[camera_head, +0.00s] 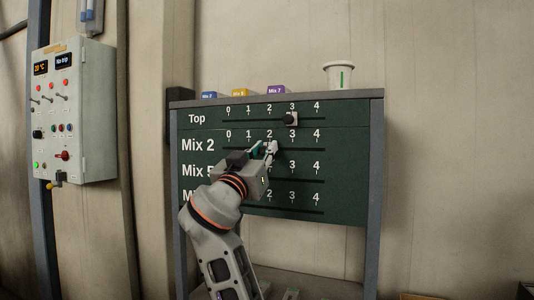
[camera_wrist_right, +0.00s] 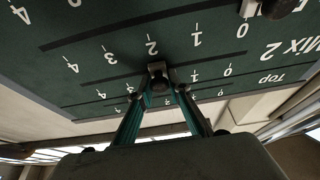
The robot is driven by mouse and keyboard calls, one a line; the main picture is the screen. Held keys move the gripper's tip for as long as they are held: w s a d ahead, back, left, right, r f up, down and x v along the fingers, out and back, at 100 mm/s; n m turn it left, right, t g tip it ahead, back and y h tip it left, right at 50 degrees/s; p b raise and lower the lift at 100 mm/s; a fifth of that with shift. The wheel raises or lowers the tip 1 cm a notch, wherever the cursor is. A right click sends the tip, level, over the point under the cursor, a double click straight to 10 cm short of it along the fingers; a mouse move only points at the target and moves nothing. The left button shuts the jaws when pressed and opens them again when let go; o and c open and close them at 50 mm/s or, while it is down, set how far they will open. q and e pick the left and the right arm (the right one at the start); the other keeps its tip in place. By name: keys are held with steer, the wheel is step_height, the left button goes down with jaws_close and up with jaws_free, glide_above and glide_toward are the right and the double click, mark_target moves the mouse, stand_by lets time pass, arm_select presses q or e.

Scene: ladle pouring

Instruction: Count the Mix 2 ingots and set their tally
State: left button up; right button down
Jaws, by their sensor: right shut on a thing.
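The dark green tally board (camera_head: 345,160) has rows marked Top, Mix 2, Mix 5 and a partly hidden lower row, each with a 0 to 4 scale. My right gripper (camera_head: 269,149) is at the Mix 2 row, near the 2. In the right wrist view, upside down, its fingers (camera_wrist_right: 160,90) are shut on the dark Mix 2 slider knob (camera_wrist_right: 158,71), around mark 2. On the board's top ledge are a blue block (camera_head: 209,95), probably labelled Mix 2, a yellow block (camera_head: 240,92) and a purple Mix 7 block (camera_head: 276,90). My left gripper is out of view.
The Top knob (camera_head: 290,119) stands near 3. Another knob (camera_wrist_right: 252,8) is at 0 on the Mix 5 row. A white cup (camera_head: 339,75) with a green stripe stands on the ledge. A control cabinet (camera_head: 75,110) hangs at left.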

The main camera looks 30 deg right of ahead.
steer(key=c, duration=1.9)
jaws_free()
steer(key=shift+s, duration=0.1)
steer(key=shift+s+a+f, duration=0.25)
steer(key=shift+a, duration=0.1)
steer(key=v, duration=0.6)
steer(key=shift+s, duration=0.2)
steer(key=shift+a, duration=0.1)
